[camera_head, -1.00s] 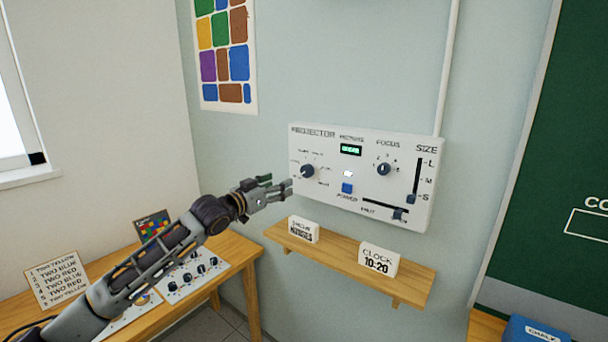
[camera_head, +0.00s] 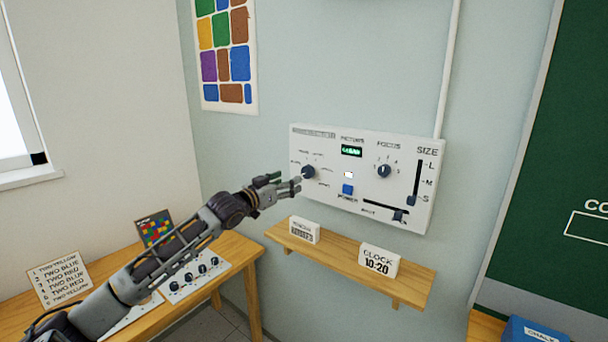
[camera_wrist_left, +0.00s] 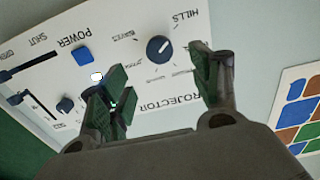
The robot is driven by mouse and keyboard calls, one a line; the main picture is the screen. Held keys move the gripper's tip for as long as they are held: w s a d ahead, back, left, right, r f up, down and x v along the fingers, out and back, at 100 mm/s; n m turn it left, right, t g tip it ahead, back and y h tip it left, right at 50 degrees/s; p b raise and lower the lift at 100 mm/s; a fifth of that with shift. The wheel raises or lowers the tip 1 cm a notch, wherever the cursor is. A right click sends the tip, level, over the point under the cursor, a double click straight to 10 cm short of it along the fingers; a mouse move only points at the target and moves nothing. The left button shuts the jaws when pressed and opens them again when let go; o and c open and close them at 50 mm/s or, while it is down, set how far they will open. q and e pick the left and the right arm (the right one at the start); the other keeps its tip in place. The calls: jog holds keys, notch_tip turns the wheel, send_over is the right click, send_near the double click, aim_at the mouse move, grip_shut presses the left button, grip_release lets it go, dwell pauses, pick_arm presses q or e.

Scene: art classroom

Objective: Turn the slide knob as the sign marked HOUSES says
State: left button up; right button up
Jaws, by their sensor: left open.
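The slide knob (camera_head: 308,172) is a dark round dial with a light pointer line, at the left of the white projector panel (camera_head: 415,150). It also shows in the left wrist view (camera_wrist_left: 158,49), beyond and between my fingertips, with small labels around it; one reads HILLS. My left gripper (camera_head: 297,185) is open in front of the panel, just below and left of the knob in the head view. No contact with the knob shows. A small white sign (camera_head: 304,230) stands on the shelf; its words are too blurred to read surely. My right gripper is out of view.
The panel also has a focus knob (camera_head: 384,170), a blue power button (camera_head: 348,189), and size and shut sliders. The wooden shelf (camera_head: 340,262) below holds a clock card (camera_head: 379,260) reading 10:20. A side table (camera_head: 235,255) stands at the lower left.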

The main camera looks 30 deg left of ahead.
aim_at(306, 173)
pick_arm(q)
jog(key=shift+w+d+p, duration=0.2)
jog(key=shift+w+p, duration=0.5)
jog(key=shift+w, duration=1.75)
jog(key=shift+w+d+p, duration=0.2)
jog(key=shift+w+p, duration=0.45)
jog(key=shift+w, duration=1.75)
jog(key=shift+c, duration=0.5)
jog(key=c, duration=1)
